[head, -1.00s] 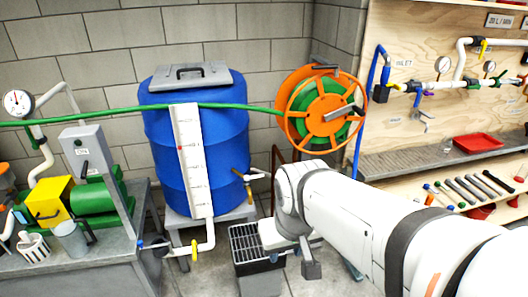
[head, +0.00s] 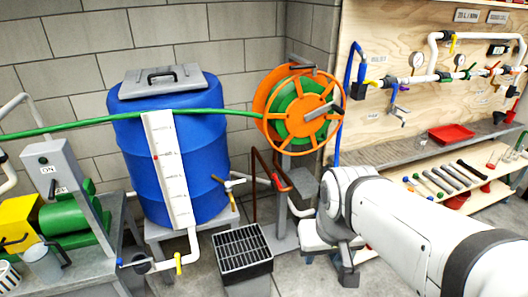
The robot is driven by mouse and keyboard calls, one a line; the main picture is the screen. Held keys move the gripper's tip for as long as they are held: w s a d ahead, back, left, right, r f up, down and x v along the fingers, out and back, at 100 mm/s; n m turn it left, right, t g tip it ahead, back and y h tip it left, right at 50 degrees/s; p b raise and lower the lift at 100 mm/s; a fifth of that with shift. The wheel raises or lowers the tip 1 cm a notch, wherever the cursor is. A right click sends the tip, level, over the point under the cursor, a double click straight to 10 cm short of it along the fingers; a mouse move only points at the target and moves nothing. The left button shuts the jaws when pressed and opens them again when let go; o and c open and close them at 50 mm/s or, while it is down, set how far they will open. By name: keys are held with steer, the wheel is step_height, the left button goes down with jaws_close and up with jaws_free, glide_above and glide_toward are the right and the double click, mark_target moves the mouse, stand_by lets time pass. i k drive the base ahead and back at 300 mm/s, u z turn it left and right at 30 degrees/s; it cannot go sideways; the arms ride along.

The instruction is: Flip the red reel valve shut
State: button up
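The red reel valve handle (head: 282,184) shows in the head view, low on the pipework below the orange hose reel (head: 300,109). It sits at the end of a dark red-brown pipe (head: 262,170), and its exact angle to the pipe is too small to tell. The reel carries green hose. My gripper (head: 347,276) hangs at the end of my white arm, to the right of the valve and lower in the picture, apart from it. Its fingers are too small and dark to show whether they are open.
A blue barrel (head: 210,165) with a green hose across it stands left of the reel. A black floor grate (head: 242,250) lies in front. A bench with a red tray (head: 452,133) and tools is at right. A pump bench (head: 110,262) is at left.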

mark_target(274, 176)
steer(key=i, duration=1)
steer(key=z, duration=0.05)
